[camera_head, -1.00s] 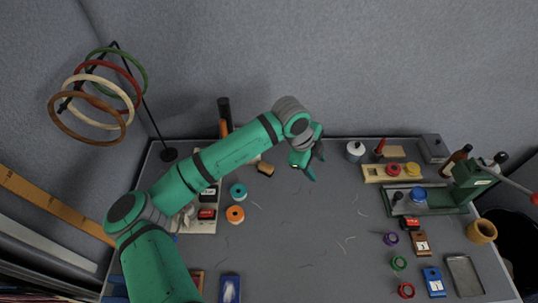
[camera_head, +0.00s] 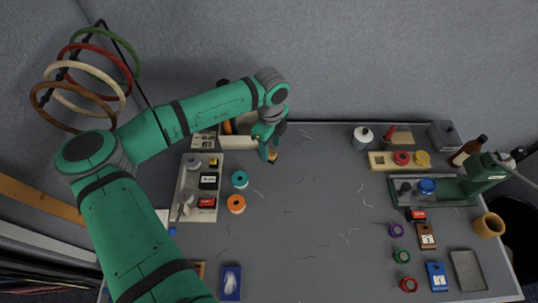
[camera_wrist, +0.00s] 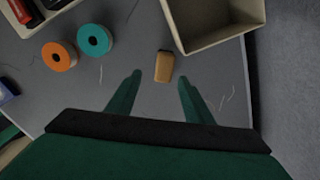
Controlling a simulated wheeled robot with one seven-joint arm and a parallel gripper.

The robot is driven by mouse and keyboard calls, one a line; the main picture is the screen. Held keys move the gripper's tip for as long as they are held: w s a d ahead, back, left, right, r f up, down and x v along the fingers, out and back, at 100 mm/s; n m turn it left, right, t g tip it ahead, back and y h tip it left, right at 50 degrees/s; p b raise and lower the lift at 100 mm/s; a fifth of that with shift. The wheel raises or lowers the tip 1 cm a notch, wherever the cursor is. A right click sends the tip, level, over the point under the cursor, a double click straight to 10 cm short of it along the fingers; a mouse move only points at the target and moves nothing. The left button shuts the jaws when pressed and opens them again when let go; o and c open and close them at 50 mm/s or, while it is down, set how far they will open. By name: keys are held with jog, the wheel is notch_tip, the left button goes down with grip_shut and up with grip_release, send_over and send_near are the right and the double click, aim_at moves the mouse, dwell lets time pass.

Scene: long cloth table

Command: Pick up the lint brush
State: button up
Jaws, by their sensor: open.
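A small tan block with a darker end, which looks like the lint brush (camera_wrist: 165,66), lies on the grey table top. In the head view the brush (camera_head: 273,158) is partly hidden by my gripper (camera_head: 268,150). In the wrist view my gripper (camera_wrist: 160,80) is open, pointing down, with its two green fingers apart. The brush lies just beyond the fingertips, roughly between them and nearer the right one. Nothing is held, and the fingers look to be above the table, not touching the brush.
An open cream box (camera_wrist: 214,22) stands close beside the brush. Teal (camera_head: 239,179) and orange (camera_head: 236,204) spools lie nearby, left of them a grey tray (camera_head: 188,209) of small items. The table's middle is clear apart from thread scraps. A green press (camera_head: 440,190) stands at right.

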aim_at(270, 153)
jog(key=shift+w+f, duration=0.2)
jog(key=shift+f, duration=1.1)
jog(key=shift+w+f, duration=0.2)
jog(key=shift+f, duration=1.05)
jog(key=c, duration=1.1)
